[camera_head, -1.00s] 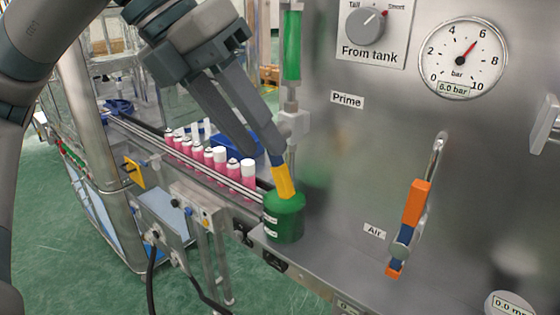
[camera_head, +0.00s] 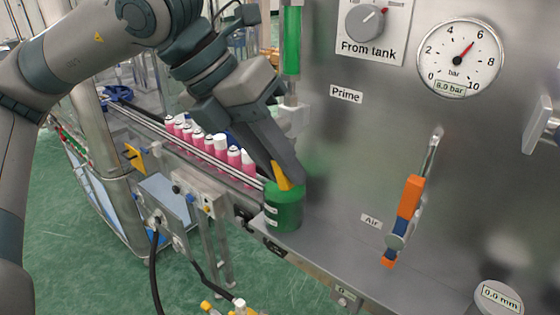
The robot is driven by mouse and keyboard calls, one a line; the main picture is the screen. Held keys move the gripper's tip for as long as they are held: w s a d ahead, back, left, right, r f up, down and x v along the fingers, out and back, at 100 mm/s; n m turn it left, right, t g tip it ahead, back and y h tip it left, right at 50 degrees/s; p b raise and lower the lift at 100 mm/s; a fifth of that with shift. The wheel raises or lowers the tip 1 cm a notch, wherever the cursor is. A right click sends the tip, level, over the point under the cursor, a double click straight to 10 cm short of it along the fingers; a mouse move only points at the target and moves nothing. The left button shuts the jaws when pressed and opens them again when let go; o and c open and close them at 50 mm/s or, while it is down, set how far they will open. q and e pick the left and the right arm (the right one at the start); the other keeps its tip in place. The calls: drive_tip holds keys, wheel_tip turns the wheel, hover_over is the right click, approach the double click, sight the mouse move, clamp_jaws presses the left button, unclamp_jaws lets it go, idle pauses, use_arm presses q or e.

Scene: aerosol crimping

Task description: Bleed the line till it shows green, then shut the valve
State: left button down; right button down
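A yellow lever (camera_head: 283,178) stands just above a green cup (camera_head: 285,208) on the machine's ledge. My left gripper (camera_head: 283,168) reaches down from the upper left, its fingertips at the yellow lever. The fingers cover the lever's upper part and the valve body, so I cannot tell whether they grip it or only straddle it. My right gripper is not in view.
A gauge (camera_head: 458,60) reads about 6 bar. A From tank knob (camera_head: 366,22) and an orange-handled Air valve (camera_head: 409,200) are on the steel panel. Pink cans (camera_head: 220,150) line the conveyor behind my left gripper. A dial (camera_head: 498,298) reads 0.0 mm.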

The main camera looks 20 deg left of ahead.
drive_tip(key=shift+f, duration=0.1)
